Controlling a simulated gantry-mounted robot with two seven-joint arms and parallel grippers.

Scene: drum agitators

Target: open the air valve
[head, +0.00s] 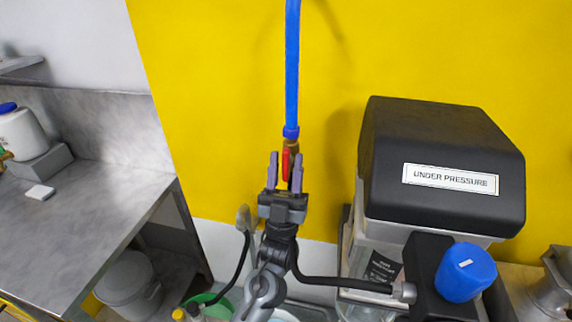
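The air valve (291,146) is a brass fitting at the lower end of a blue pipe (292,70), in front of the yellow wall. Its red handle (286,163) hangs down along the valve. My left gripper (285,170) points up at the valve from below, with its two purple-grey fingers apart. In the picture the red handle lies between the fingers, with a gap on each side. I cannot tell how deep the handle sits between them. My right gripper is not in view.
A black-topped machine labelled "UNDER PRESSURE" (450,178) stands close on the right, with a blue cap (465,272) in front. A grey metal bench (80,225) is at left. A black hose (340,283) crosses below. The yellow wall left of the pipe is clear.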

